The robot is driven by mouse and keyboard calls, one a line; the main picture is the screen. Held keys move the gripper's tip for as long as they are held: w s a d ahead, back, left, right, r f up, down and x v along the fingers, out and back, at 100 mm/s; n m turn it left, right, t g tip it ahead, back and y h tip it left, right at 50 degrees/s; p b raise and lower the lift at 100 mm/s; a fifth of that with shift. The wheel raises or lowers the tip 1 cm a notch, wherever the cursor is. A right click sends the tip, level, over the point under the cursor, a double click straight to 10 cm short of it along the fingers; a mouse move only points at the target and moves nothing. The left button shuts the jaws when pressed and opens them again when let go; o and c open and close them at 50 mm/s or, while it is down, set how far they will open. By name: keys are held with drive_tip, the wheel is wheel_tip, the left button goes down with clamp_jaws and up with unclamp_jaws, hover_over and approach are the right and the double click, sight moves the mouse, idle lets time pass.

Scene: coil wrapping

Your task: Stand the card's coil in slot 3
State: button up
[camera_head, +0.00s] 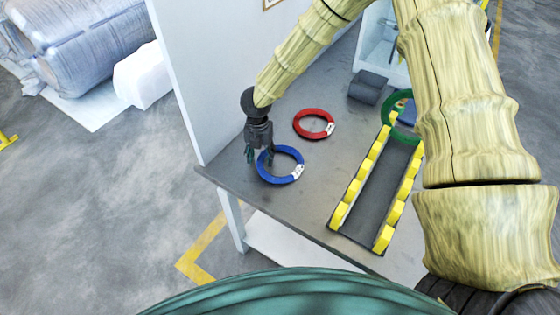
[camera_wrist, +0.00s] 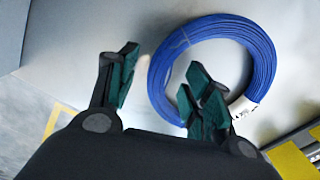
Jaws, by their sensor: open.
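A blue coil (camera_head: 299,157) with a white tag lies flat on the grey table, near its left edge. It also shows in the wrist view (camera_wrist: 215,27). My gripper (camera_head: 259,156) is open and empty at the coil's left side. In the wrist view my gripper (camera_wrist: 161,64) has one finger outside the ring and the other over its opening, with the left rim between them; contact cannot be told. A red coil (camera_head: 301,118) with a white tag lies flat behind it. A rack (camera_head: 345,203) with yellow notched rails holds a green coil (camera_head: 388,121) upright at its far end. No card is readable.
A dark grey block (camera_head: 367,87) sits at the back of the table, and a small blue object (camera_head: 407,112) shows behind the green coil. A pale wall panel (camera_head: 205,70) borders the table's left side. Bare table lies between the blue coil and the rack.

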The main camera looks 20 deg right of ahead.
drive_tip(key=shift+f, duration=0.5)
drive_tip(key=shift+c, duration=0.4)
clamp_jaws()
